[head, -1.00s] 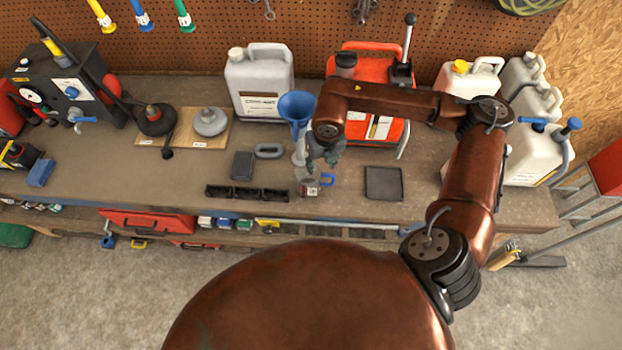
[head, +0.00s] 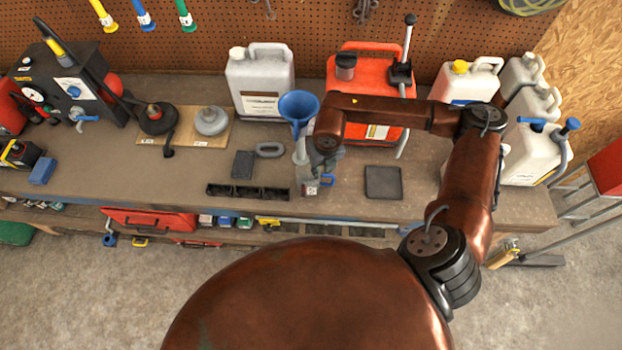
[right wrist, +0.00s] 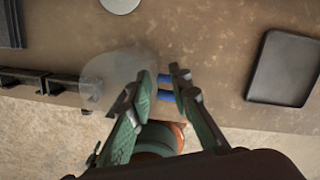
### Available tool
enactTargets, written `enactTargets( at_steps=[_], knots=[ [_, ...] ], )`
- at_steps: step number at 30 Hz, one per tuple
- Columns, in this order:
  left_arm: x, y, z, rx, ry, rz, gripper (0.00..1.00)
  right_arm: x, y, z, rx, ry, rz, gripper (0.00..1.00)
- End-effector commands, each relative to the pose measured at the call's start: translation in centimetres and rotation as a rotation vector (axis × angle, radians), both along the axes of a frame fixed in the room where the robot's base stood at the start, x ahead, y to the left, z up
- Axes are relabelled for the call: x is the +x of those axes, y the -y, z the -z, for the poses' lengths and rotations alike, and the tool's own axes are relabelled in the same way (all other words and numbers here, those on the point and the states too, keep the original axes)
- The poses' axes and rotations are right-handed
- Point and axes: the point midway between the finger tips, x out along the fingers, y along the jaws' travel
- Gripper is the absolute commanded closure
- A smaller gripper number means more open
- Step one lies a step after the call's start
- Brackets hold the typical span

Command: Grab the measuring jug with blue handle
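The measuring jug (head: 311,188) is small and clear, near the front edge of the bench in the head view. Its blue handle (head: 327,181) is on its right side. My right gripper (head: 325,168) is above the handle, pointing down, and partly hides it. In the right wrist view the see-through jug (right wrist: 103,82) is left of the fingers. The blue handle (right wrist: 165,88) shows between the two fingertips (right wrist: 163,76), which stand apart. I cannot tell whether either finger touches it. My left gripper is not in view.
A blue funnel (head: 299,106) stands just behind the jug. A black divided tray (head: 247,193) lies left of it, and a flat dark tray (head: 384,183) lies right. A red fuel can (head: 372,75) and a grey canister (head: 258,85) stand farther back.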

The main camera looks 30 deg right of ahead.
Motion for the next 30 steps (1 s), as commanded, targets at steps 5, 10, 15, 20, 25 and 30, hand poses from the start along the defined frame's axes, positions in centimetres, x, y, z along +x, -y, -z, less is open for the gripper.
enactTargets(
  at_steps=[5,10,15,20,25,30],
  knots=[
    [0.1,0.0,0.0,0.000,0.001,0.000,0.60,0.0,0.0,0.0,0.000,0.000,0.000,0.96],
    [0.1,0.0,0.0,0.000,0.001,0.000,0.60,0.0,0.0,0.0,0.000,0.000,0.000,1.00],
    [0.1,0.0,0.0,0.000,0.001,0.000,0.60,0.0,0.0,0.0,0.000,0.000,0.000,1.00],
    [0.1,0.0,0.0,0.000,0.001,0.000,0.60,0.0,0.0,0.0,0.000,0.000,0.000,1.00],
    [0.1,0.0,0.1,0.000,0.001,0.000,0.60,0.0,0.0,-0.1,-0.001,0.000,0.000,1.00],
    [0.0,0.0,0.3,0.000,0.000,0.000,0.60,0.1,0.0,-1.2,0.000,0.003,0.000,1.00]
  ],
)
